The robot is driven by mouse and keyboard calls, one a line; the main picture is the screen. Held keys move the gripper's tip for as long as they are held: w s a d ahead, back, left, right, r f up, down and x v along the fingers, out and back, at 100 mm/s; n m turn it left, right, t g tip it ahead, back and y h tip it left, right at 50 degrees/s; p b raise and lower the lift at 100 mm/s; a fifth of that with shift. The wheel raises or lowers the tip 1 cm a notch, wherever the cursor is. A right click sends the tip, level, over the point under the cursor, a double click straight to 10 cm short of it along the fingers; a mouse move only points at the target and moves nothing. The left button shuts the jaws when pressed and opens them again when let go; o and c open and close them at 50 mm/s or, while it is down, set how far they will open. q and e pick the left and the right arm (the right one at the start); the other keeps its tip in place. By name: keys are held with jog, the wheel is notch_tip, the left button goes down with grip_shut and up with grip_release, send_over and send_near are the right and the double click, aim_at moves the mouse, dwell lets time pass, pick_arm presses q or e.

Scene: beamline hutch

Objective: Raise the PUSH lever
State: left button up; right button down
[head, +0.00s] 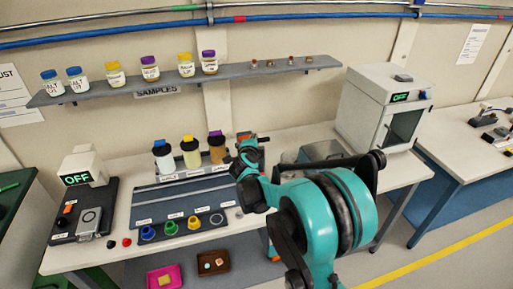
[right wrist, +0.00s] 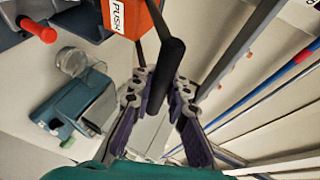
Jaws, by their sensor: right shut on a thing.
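The PUSH lever (right wrist: 170,58) is a black bar running out of an orange-red housing (right wrist: 117,15) with a white PUSH label, at the top of the right wrist view. My right gripper (right wrist: 162,90) is shut on the lever, with a finger on each side of the bar. In the head view my right gripper (head: 246,150) is at the back of the middle table, right of the bottles. There the lever cannot be made out, and my arm covers much of that area. My left gripper is not in view.
A bottle rack (head: 180,193) stands left of my right gripper. A samples shelf (head: 120,91) with several jars hangs above. A white oven (head: 372,107) reading OFF is to the right. A red peg (right wrist: 37,29) shows near the housing.

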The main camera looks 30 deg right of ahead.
jog(key=shift+w+d+r+p, duration=0.15)
jog(key=shift+w+r+p, duration=0.1)
jog(key=shift+w+r, duration=0.35)
jog(key=shift+w+d+r+p, duration=0.15)
jog(key=shift+w+r+p, duration=0.05)
jog(key=shift+w+r, duration=0.35)
jog(key=c, duration=1.5)
grip_release()
jog(key=shift+o, duration=0.2)
jog(key=shift+s+a+r, duration=0.1)
jog(key=shift+s, duration=0.1)
jog(key=v, duration=1.2)
jog(key=shift+r, duration=0.1)
